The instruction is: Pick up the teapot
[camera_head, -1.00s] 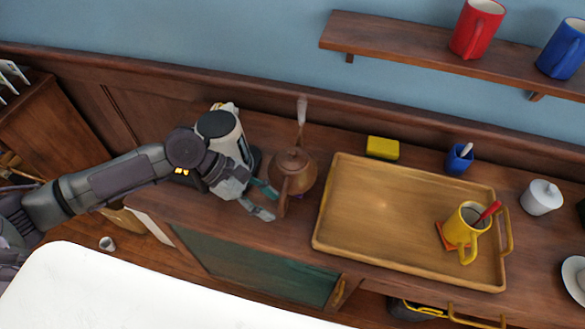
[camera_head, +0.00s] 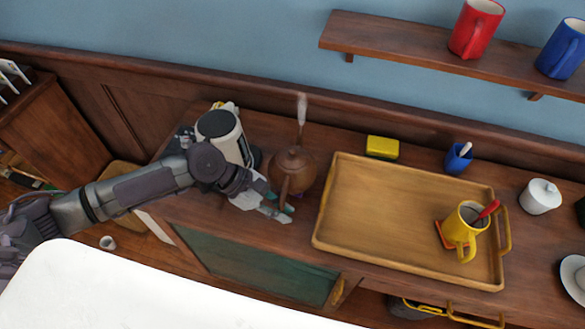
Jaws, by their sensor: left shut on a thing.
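The teapot (camera_head: 296,164) is brown and rounded, with a lidded top and a handle on the side facing me. It stands on the wooden counter, left of the tray. My left gripper (camera_head: 286,208) is at the teapot's near side, its fingers shut on the handle (camera_head: 284,190). The fingers partly hide the handle's lower part. My right gripper is not in view.
A wooden tray (camera_head: 345,235) holds a yellow mug (camera_head: 463,231) with a red spoon. A white and black appliance (camera_head: 222,132) stands close behind my left arm.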

